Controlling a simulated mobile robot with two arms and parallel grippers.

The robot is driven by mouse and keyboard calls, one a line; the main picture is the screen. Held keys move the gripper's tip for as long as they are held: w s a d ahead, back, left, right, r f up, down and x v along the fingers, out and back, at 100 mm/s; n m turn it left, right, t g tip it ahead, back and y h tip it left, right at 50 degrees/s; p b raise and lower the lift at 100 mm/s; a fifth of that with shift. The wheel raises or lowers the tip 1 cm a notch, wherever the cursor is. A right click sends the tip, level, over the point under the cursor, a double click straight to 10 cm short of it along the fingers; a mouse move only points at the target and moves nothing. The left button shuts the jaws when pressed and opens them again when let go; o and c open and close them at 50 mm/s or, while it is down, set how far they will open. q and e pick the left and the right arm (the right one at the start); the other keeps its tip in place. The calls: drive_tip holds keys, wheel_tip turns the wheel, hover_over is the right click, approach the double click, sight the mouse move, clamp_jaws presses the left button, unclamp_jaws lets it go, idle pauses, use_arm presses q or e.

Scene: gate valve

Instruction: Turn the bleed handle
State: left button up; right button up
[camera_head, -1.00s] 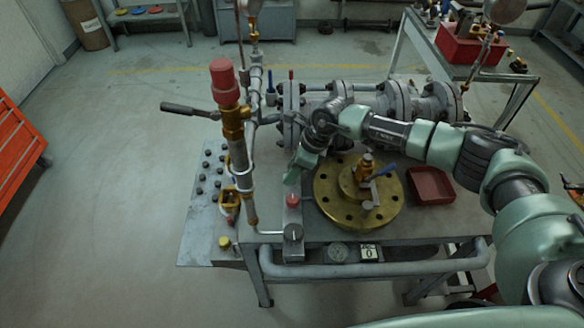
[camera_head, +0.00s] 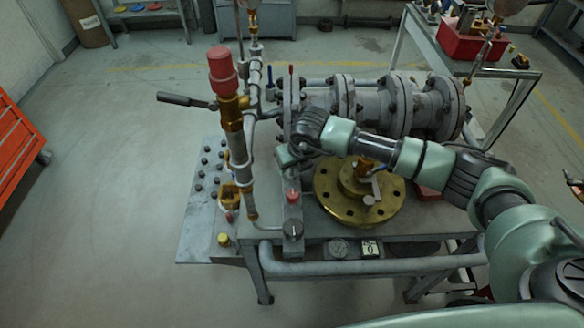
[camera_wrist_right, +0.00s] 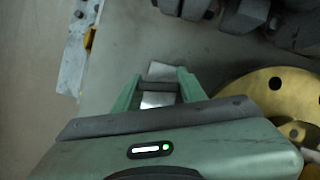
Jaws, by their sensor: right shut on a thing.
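My right gripper (camera_head: 287,157) reaches down over the narrow grey plate left of the brass flange (camera_head: 335,200). The wrist view shows its two green fingers (camera_wrist_right: 158,88) at either end of a short dark bar (camera_wrist_right: 158,86), with the gripper shut on it. A pale metal strip (camera_wrist_right: 158,101) shows beneath the bar. In the head view the gripper and forearm hide the bar, and I cannot tell for sure that it is the bleed handle. A dark-gripped lever (camera_head: 185,101) sticks out left of the red-capped pipe (camera_head: 222,70). My left gripper is not in view.
The grey flanged valve body (camera_head: 370,105) lies just behind my wrist. A dark red tray (camera_head: 428,191) is mostly behind my arm. The floor at left is clear.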

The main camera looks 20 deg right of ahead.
drive_tip(key=shift+m+h+b, duration=0.5)
drive_tip(key=shift+m+b, duration=0.2)
drive_tip(key=shift+m, duration=0.5)
drive_tip(key=shift+r, duration=0.1)
drive_tip(key=o, duration=1.3)
drive_tip(key=b+v, duration=0.1)
drive_tip(key=v, duration=0.6)
drive_tip(key=shift+s+r+b, duration=0.2)
drive_tip(key=shift+r+b, duration=0.15)
